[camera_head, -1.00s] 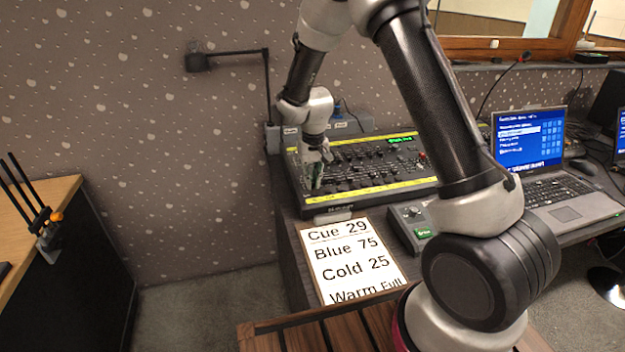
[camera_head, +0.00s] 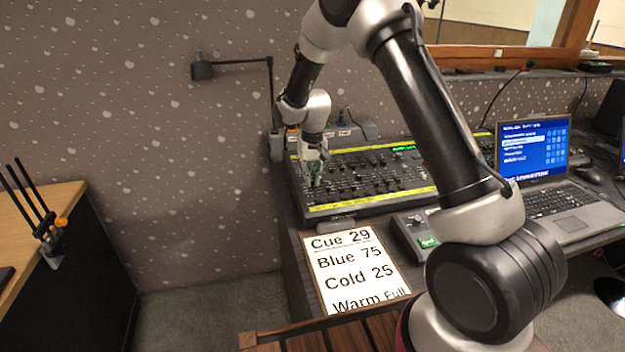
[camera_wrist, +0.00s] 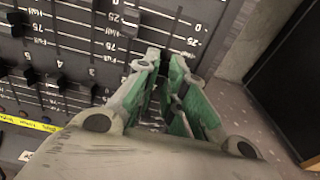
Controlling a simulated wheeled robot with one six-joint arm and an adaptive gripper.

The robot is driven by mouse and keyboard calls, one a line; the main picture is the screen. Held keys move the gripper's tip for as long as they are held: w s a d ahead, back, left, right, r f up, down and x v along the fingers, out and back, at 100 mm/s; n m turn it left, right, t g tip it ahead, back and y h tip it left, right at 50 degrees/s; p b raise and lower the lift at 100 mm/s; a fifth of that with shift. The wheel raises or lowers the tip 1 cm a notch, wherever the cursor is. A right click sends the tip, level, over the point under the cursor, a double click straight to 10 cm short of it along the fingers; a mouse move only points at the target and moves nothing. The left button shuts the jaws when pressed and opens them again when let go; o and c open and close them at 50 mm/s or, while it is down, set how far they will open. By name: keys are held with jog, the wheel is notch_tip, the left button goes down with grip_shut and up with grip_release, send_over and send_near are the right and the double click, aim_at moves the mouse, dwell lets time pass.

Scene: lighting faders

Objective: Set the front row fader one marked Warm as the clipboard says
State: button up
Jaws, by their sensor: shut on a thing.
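The lighting console (camera_head: 345,212) is a dark desk with rows of black faders and yellow strips. My gripper (camera_head: 315,180) is low over its left part, and also fills the middle of the wrist view (camera_wrist: 168,72). Its green-padded fingers are closed around a fader cap, which they hide. I cannot read that fader's label. Printed scales with 0, 25, Half, 75 and Full lie beside the fingers in the wrist view. The clipboard sheet (camera_head: 355,272) lies in front of the console and reads Cue 29, Blue 75, Cold 25, Warm Full.
Neighbouring fader caps (camera_wrist: 130,22) stand close to the fingers on the left in the wrist view. A small box with a green display (camera_head: 424,240) and a laptop (camera_head: 545,180) are right of the clipboard. A lamp arm (camera_head: 270,95) rises behind the console.

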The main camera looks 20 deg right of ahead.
jog(key=shift+w, duration=0.2)
jog(key=o, duration=0.4)
jog(key=shift+o, duration=0.2)
jog(key=shift+r, duration=0.1)
jog(key=shift+r, duration=1.15)
jog(key=shift+r, duration=0.1)
jog(key=shift+r, duration=0.25)
notch_tip(320, 180, up, 11)
jog(key=s, duration=0.1)
jog(key=shift+r, duration=0.15)
